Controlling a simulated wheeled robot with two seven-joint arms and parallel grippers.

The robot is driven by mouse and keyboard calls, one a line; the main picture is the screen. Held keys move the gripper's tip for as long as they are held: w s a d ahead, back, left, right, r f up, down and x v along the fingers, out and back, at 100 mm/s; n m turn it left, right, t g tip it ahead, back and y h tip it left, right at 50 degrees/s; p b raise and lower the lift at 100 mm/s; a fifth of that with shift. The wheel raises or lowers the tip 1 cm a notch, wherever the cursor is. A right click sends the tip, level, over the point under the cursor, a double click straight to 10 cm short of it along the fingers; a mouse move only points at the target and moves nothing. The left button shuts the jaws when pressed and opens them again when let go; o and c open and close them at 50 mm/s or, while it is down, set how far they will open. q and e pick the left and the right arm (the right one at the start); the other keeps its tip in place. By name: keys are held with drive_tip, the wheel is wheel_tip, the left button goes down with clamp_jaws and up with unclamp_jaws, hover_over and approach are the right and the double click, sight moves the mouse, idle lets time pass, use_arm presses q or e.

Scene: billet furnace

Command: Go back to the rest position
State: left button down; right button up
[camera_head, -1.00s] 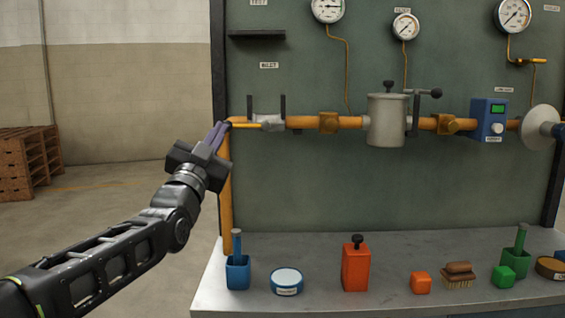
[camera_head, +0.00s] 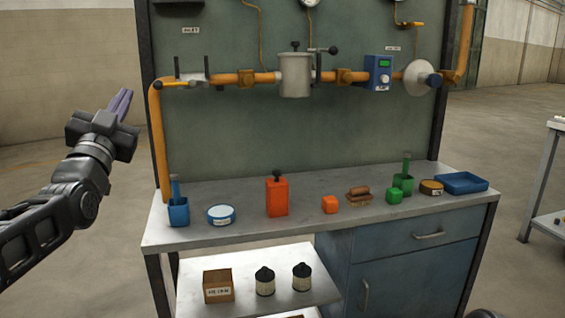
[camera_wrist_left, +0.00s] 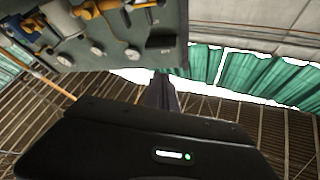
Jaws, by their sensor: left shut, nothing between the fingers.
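My left gripper (camera_head: 122,103) is in the head view at the left, raised in the air left of the workbench. Its fingers are together, point up and to the right, and hold nothing. In the left wrist view the shut fingers (camera_wrist_left: 161,92) point at the ceiling, with the panel (camera_wrist_left: 120,25) at the top. The gripper is apart from the orange pipe (camera_head: 157,140) and the green panel (camera_head: 300,130). My right gripper is not in view.
The bench (camera_head: 320,208) bears a blue holder (camera_head: 178,215), a round blue tin (camera_head: 221,216), a red can (camera_head: 277,197), small blocks and a blue tray (camera_head: 461,182). A lower shelf (camera_head: 243,262) holds a box and two dark-topped containers. Another table (camera_head: 545,175) stands right. Floor at left is open.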

use_arm(q)
drive_tip(key=w+d+f+n+g+h, duration=0.1)
drive_tip(key=w+d+f+n+g, duration=0.15)
drive_tip(key=f, duration=1.05)
drive_tip(key=w+d+f+n+g, duration=0.1)
drive_tip(key=d+f+g, duration=0.25)
drive_tip(key=f, duration=0.95)
drive_tip(key=w+d+f+n+g+h, duration=0.1)
drive_tip(key=d+f+g, duration=0.2)
drive_tip(key=f, duration=1)
drive_tip(key=s+d+f+g+h, duration=0.1)
drive_tip(key=s+d+f, duration=0.1)
drive_tip(key=f, duration=0.4)
drive_tip(key=s+d+f+g, duration=0.2)
drive_tip(key=f, duration=0.5)
drive_tip(key=s+d+f+n+g, duration=0.2)
drive_tip(key=s+d+f+g, duration=0.2)
drive_tip(key=s+f, duration=1)
drive_tip(key=s+d+f+g+h, duration=0.1)
drive_tip(key=s+d+f+g, duration=0.2)
drive_tip(key=s+f, duration=0.65)
drive_tip(key=s+d+f+g, duration=0.2)
drive_tip(key=s+f+g, duration=0.3)
drive_tip(key=s, duration=0.7)
wheel_tip(320, 180, up, 25)
drive_tip(key=d+t+p, duration=0.1)
drive_tip(key=p, duration=2.5)
drive_tip(key=shift+s+d+f+h, duration=0.2)
drive_tip(key=shift+h, duration=0.1)
